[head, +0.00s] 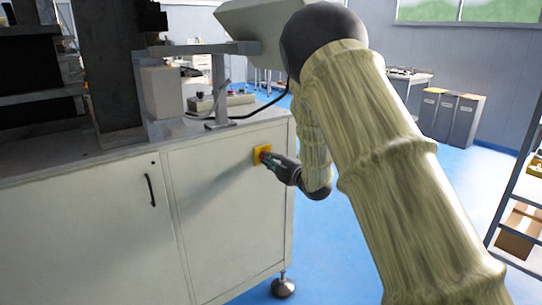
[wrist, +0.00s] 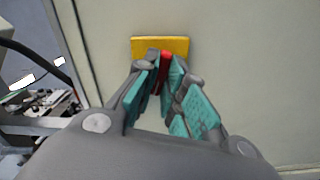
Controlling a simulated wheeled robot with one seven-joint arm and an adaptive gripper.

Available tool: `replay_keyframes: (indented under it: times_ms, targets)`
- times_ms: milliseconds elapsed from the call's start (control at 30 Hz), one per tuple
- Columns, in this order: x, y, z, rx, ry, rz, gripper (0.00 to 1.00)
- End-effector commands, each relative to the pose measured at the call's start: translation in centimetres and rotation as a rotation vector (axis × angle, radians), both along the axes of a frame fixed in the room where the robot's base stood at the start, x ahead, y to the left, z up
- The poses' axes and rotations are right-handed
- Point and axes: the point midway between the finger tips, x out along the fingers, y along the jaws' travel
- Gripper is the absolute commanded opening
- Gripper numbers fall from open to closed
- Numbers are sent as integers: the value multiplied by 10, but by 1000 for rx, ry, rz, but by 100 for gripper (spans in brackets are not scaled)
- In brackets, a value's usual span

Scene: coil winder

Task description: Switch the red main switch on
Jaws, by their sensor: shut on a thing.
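The red main switch (wrist: 165,58) sits on a yellow plate (wrist: 181,44) on the front of the white cabinet. In the head view the yellow plate (head: 262,154) is near the cabinet's right edge, and only a little red shows. My gripper (wrist: 161,72) is at the switch, its teal-padded fingers shut on the red knob from both sides. It also shows in the head view (head: 268,159), reaching the plate from the right. The fingers hide part of the knob, so I cannot tell its exact angle.
The cabinet door has a black handle (head: 150,190) to the left of the switch. A machine stands on the cabinet top. A cable (head: 262,106) hangs above the switch. Blue floor (head: 330,245) is open to the right; grey bins (head: 452,117) and a shelf (head: 521,215) stand beyond.

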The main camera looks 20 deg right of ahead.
Motion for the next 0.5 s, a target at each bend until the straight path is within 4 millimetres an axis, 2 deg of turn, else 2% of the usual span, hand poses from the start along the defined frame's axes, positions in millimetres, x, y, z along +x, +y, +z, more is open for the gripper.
replay_keyframes:
  times_ms: [500]
  targets:
    - [0,-1,4,464,168,-1,0]
